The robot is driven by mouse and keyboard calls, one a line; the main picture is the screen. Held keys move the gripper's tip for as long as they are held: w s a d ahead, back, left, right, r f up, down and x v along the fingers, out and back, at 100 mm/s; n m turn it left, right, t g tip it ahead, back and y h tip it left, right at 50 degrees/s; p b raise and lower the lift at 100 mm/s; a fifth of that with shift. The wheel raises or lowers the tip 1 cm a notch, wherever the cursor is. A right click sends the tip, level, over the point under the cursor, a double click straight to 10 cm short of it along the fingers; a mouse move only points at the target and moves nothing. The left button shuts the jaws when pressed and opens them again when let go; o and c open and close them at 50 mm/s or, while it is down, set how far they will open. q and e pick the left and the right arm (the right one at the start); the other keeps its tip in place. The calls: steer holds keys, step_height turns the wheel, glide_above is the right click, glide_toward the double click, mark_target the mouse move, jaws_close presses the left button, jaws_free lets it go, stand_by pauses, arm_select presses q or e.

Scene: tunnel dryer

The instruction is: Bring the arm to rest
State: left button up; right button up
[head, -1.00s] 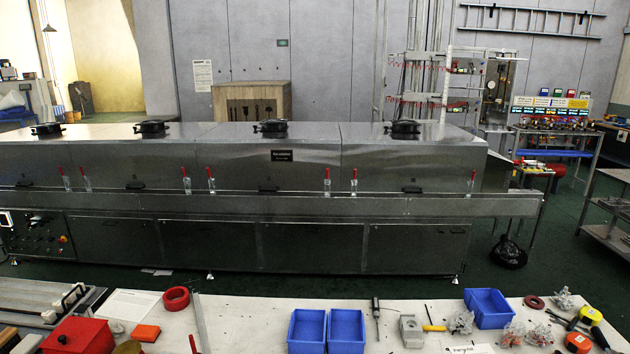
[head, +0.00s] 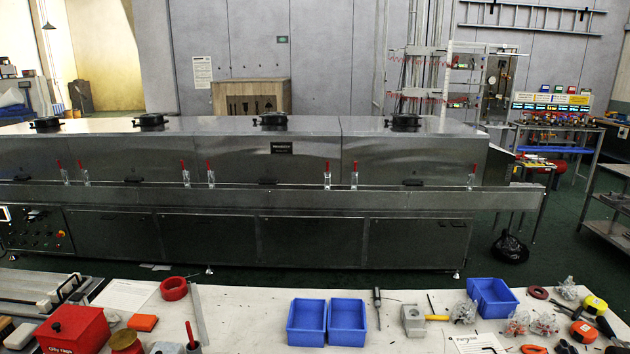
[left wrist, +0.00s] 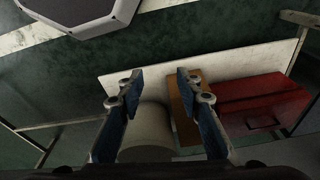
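My left gripper (left wrist: 155,80) shows in the left wrist view with its two blue fingers spread apart and nothing between the tips. Beyond and below the fingers are a pale rounded object (left wrist: 150,128), a brown block (left wrist: 184,105) and a red box (left wrist: 262,103). A white strip or edge (left wrist: 130,75) runs behind the fingers, with dark green floor past it. Neither gripper nor arm shows in the head view, and my right gripper is not seen.
A long steel tunnel dryer (head: 390,237) stands across the room. In front is a pale bench (head: 250,305) with a red rags box (head: 72,330), blue bins (head: 307,322), a red tape roll (head: 174,288) and several tools. Dark green floor lies between bench and dryer.

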arm_select(q)
steer(key=s+a+f+g+b, duration=0.1)
steer(key=s+a+f+b, duration=0.1)
steer(key=s+f, duration=1.3)
step_height(320, 180, down, 2)
steer(key=shift+s+a+b, duration=0.35)
steer(key=shift+a+b, duration=0.05)
steer(key=shift+b, duration=0.25)
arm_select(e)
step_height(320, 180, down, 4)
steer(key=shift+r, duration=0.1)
arm_select(q)
steer(key=shift+c, duration=0.6)
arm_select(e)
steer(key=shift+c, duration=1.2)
arm_select(q)
steer(key=shift+s, duration=0.1)
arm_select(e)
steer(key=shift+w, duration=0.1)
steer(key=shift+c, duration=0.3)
